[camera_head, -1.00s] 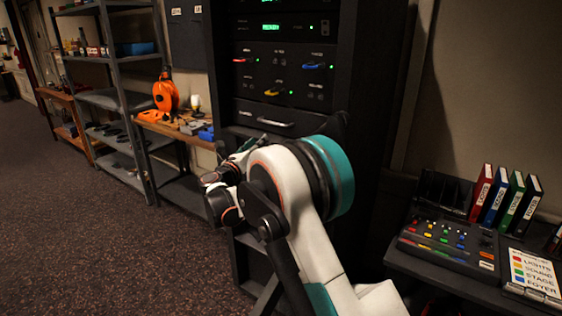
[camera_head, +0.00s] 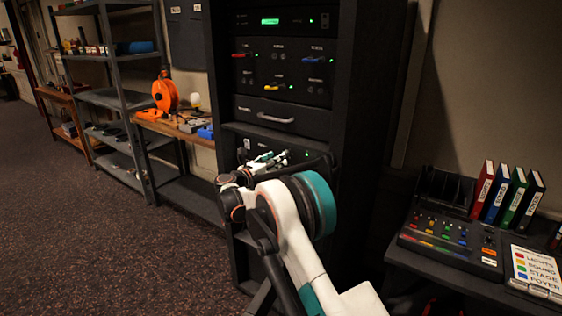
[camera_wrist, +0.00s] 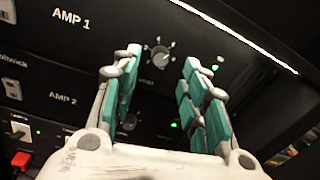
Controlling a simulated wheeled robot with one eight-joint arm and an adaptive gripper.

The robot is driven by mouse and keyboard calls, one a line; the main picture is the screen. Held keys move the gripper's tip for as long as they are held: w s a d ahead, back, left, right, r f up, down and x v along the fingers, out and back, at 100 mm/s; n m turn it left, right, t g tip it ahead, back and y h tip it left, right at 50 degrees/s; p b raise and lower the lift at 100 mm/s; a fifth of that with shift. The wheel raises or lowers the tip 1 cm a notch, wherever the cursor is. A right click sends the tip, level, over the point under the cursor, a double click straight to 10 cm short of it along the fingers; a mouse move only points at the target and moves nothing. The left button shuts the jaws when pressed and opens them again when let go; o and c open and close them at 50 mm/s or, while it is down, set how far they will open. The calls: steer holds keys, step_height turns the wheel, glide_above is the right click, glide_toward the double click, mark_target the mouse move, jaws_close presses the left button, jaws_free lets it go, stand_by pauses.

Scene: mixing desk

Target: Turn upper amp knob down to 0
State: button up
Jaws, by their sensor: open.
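The upper amp knob (camera_wrist: 159,56) is a small dark round knob with dots around it, to the right of the "AMP 1" label (camera_wrist: 71,19) in the wrist view. My gripper (camera_wrist: 165,70) is open, with its teal-padded fingers on either side of the knob in the picture; I cannot tell how near they are in depth. A lower knob (camera_wrist: 129,122) beside "AMP 2" is partly hidden by the left finger. In the head view my gripper (camera_head: 275,158) is at the rack below the drawer, and the amp knobs are hidden there.
The rack's drawer (camera_head: 280,117) with a pale handle is above my gripper. A red switch (camera_wrist: 21,160) shows at lower left in the wrist view. A bright-edged shelf overhangs at upper right. The mixing desk (camera_head: 450,240) stands to the right.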

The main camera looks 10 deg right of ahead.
steer(key=shift+b+x, duration=0.45)
steer(key=shift+x, duration=1.65)
jaws_close()
